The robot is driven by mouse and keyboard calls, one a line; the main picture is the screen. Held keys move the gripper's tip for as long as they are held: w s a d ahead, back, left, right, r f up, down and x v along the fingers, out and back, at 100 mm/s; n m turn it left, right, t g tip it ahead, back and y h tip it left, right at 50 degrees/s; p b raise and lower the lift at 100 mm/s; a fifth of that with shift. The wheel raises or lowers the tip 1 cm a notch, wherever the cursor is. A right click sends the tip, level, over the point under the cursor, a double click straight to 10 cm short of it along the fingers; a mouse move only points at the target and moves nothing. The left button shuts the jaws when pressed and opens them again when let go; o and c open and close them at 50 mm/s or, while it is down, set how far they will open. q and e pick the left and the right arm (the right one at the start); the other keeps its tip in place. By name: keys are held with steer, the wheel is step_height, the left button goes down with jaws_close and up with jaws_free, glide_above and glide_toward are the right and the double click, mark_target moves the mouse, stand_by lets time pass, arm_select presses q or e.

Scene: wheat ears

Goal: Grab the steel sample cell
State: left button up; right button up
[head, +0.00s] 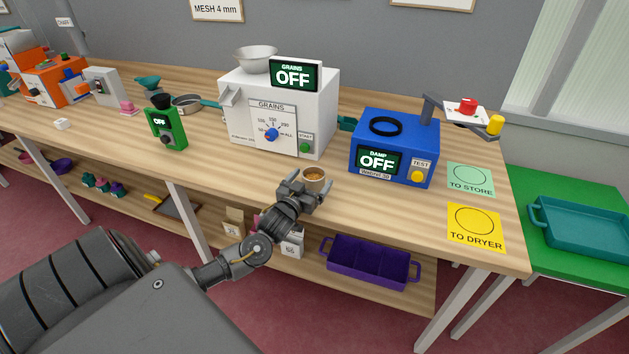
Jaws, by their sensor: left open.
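A small round tan-grey cup with golden-brown contents, which looks like the sample cell (314,184), stands upright near the front edge of the wooden bench, in front of the white GRAINS machine. My left gripper (304,192) is open right at the cup, reaching in from the front left. Its fingers hide part of the cup's lower near side. I cannot tell whether either finger touches it. My right gripper is not in view.
The white GRAINS machine (283,90) with a steel bowl on top and the blue DAMP meter (395,146) stand behind the cup. A yellow TO DRYER card (476,240) and a green TO STORE card (470,178) lie at right. A purple tray (368,264) is on the lower shelf.

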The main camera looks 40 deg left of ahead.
arm_select(q)
steer(key=c, duration=0.9)
steer(key=shift+c, duration=1.2)
steer(key=shift+r, duration=0.15)
steer(key=shift+r+b, duration=0.45)
steer(key=shift+r, duration=0.55)
steer(key=s+a+r+b, duration=0.2)
steer(key=s+r, duration=0.8)
steer(key=s, duration=0.3)
steer(key=shift+s+a+r, duration=0.35)
